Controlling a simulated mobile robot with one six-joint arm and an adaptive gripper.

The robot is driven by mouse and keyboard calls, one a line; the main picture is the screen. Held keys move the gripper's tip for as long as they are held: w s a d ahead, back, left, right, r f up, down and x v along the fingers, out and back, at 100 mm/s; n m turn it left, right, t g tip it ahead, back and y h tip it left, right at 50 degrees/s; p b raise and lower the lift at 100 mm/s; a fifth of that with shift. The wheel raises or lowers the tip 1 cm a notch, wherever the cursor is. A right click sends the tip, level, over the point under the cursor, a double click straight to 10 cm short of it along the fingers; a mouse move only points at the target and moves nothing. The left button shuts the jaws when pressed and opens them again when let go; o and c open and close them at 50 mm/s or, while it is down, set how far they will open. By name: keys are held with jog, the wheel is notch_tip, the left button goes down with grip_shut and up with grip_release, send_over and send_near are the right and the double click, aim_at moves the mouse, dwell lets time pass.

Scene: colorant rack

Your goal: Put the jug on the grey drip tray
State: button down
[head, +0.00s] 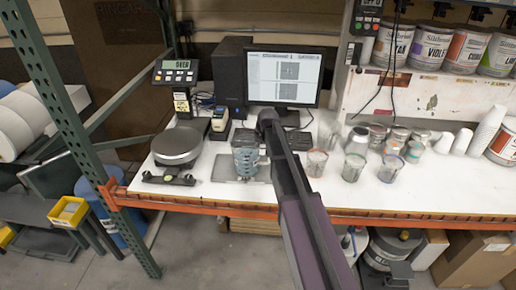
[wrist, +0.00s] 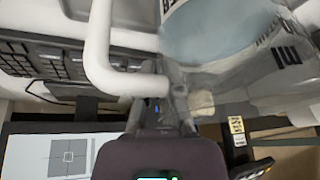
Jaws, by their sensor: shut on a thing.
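The jug (head: 246,163) is a clear, blue-tinted vessel left of my arm in the head view. In the wrist view its body (wrist: 225,35) with dark printed marks fills the upper right, and its pale handle (wrist: 98,45) curves down to my gripper (wrist: 160,108). My gripper is shut on the jug handle. In the head view the fingers are hidden behind my arm. The grey drip tray (head: 222,172) is a flat plate on the white bench, directly below and around the jug in the picture. I cannot tell whether the jug touches it.
A scale with a round dark plate (head: 177,146) stands left of the tray. Behind are a label printer (head: 220,120), a keyboard (wrist: 40,65) and a monitor (head: 286,76). Several clear cups (head: 317,162) and cans stand right of my arm. An orange beam (head: 400,217) edges the bench front.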

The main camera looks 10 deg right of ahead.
jog(key=shift+f, duration=0.1)
dwell(0.3)
jog(key=c, duration=0.8)
grip_release()
jog(key=shift+r, duration=0.2)
jog(key=p+v, duration=1.1)
jog(key=v, duration=0.1)
jog(key=shift+s, duration=0.1)
dwell(0.3)
jog(key=s+a+g, duration=0.2)
jog(key=s, duration=1.1)
jog(key=s+a+f+m+g+h, duration=0.1)
jog(key=s+a+g, duration=0.1)
jog(key=s, duration=1.1)
jog(key=shift+s+a+f+m, duration=0.15)
jog(key=shift+s+f+m, duration=0.1)
jog(key=shift+s+m, duration=0.05)
